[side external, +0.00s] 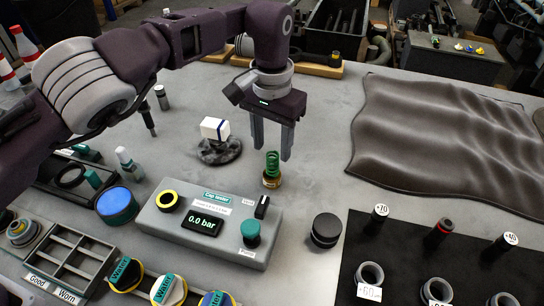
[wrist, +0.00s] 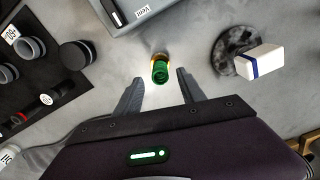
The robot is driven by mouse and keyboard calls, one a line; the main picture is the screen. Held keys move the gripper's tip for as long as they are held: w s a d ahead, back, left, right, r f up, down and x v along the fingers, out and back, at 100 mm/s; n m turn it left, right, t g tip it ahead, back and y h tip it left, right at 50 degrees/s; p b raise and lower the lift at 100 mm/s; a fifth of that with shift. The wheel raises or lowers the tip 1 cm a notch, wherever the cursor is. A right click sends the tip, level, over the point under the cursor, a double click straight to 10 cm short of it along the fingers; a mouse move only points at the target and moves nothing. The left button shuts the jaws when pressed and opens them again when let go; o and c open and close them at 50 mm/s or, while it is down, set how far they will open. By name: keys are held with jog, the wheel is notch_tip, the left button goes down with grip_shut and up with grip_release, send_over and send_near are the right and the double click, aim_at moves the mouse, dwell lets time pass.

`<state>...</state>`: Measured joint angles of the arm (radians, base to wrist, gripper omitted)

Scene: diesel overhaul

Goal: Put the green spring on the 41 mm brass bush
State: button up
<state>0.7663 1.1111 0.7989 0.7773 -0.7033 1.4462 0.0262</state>
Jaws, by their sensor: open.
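The green spring (side external: 272,164) stands upright on a brass bush (side external: 271,181) on the grey table, behind the cap tester. In the wrist view the green spring (wrist: 160,72) shows from above, with the rim of the brass bush (wrist: 160,56) around its far side. My gripper (side external: 271,150) is open and empty, its fingers pointing down just above and around the spring. In the wrist view the fingertips of my gripper (wrist: 158,76) are on either side of the spring with gaps. The bush's size marking cannot be read.
The cap tester (side external: 212,225) stands in front of the bush. A white box (side external: 214,128) on a dark round pad lies to the left. A black puck (side external: 326,229) and a black mat (side external: 348,270) with several rings and pins are at right front. A brown cloth (side external: 440,140) covers the right.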

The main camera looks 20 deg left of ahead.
notch_tip(320, 180, up, 3)
jog(key=shift+f, duration=0.2)
jog(key=s+a+r+n+t+h, duration=0.15)
jog(key=a+r+n, duration=0.25)
jog(key=a+r, duration=1.1)
jog(key=s+a+r+t+h, duration=0.1)
jog(key=s+a+r, duration=0.15)
jog(key=s, duration=0.25)
jog(key=s+a+r+h, duration=0.1)
jog(key=s+a+r, duration=0.1)
jog(key=s+a, duration=0.25)
jog(key=s+a+f+t+y, duration=0.1)
jog(key=s+a+f, duration=0.1)
jog(key=s, duration=0.8)
jog(key=s+a+f+m+t+y, duration=0.1)
jog(key=s+f, duration=0.4)
jog(key=s, duration=0.5)
jog(key=shift+s+a+t+y, duration=0.2)
jog(key=shift+a+t+y, duration=0.45)
jog(key=shift+a, duration=0.55)
